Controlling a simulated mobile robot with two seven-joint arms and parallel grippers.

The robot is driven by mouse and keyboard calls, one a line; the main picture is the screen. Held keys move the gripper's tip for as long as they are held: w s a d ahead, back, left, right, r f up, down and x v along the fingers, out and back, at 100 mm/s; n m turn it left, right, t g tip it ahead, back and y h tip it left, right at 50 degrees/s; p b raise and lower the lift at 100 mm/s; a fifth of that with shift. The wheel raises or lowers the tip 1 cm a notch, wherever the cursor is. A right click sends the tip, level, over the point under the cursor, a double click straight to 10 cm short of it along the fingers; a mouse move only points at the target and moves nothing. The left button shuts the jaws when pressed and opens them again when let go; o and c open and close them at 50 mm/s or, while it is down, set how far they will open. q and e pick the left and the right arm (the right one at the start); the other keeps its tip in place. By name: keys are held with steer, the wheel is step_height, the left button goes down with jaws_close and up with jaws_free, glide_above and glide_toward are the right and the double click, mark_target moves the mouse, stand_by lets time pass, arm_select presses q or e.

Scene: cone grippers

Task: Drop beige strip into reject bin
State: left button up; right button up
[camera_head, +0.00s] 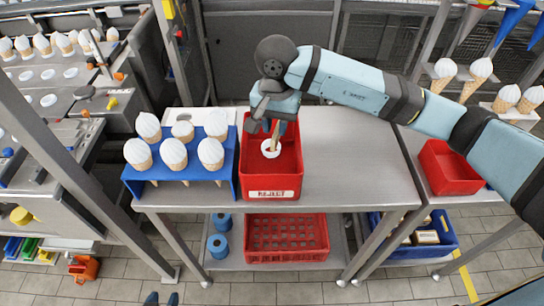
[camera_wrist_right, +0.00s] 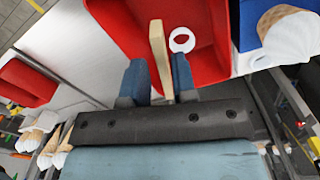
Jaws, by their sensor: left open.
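The red reject bin (camera_head: 284,185) stands on the table with a REJECT label on its front. My right gripper (camera_head: 273,128) is over the bin, pointing down into it. The beige strip (camera_head: 275,135) sticks out from between its blue fingers. In the right wrist view the strip (camera_wrist_right: 158,55) stands between the fingers (camera_wrist_right: 158,80), slightly tilted, with its far end over the red bin (camera_wrist_right: 215,30). The fingers are close around it. Two dark blue tips at the bottom edge look like my left gripper (camera_head: 162,299), spread apart and empty.
A white ring (camera_head: 270,148) lies in the bin. A blue rack (camera_head: 228,180) with several white-topped cones stands left of the bin. The table (camera_head: 350,160) right of the bin is clear. Another red bin (camera_head: 445,170) is further right, and a red crate (camera_head: 286,240) is below.

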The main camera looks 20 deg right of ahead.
steer(key=shift+o, duration=1.1)
step_height(320, 180, up, 14)
steer(key=b, duration=0.1)
steer(key=shift+b, duration=0.3)
steer(key=shift+f, duration=0.1)
